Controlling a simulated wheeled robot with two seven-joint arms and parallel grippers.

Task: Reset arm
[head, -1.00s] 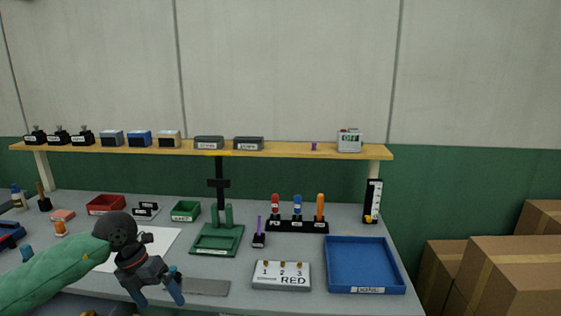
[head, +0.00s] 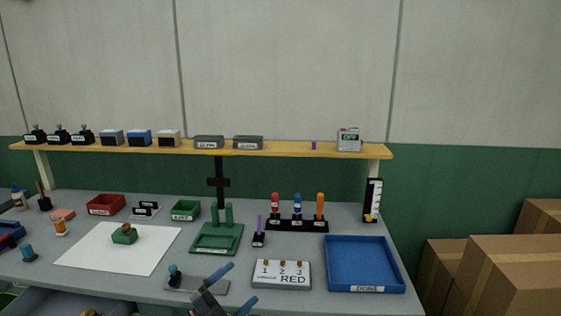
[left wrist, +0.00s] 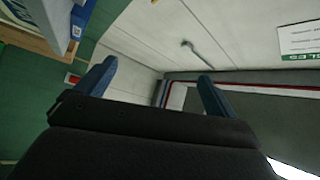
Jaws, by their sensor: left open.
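My left gripper (head: 243,279) shows at the bottom edge of the head view, just in front of the bench edge. Its two blue fingers are spread, with nothing between them. The left wrist view also shows the spread, empty fingers (left wrist: 157,74), facing a pale wall and away from the bench top. Most of the left arm is out of the head view. My right gripper is not in view.
A green block with a tan top (head: 124,234) lies on a white sheet (head: 85,247). A blue tray (head: 365,242) stands at right. Cardboard boxes (head: 510,275) stand beyond the bench.

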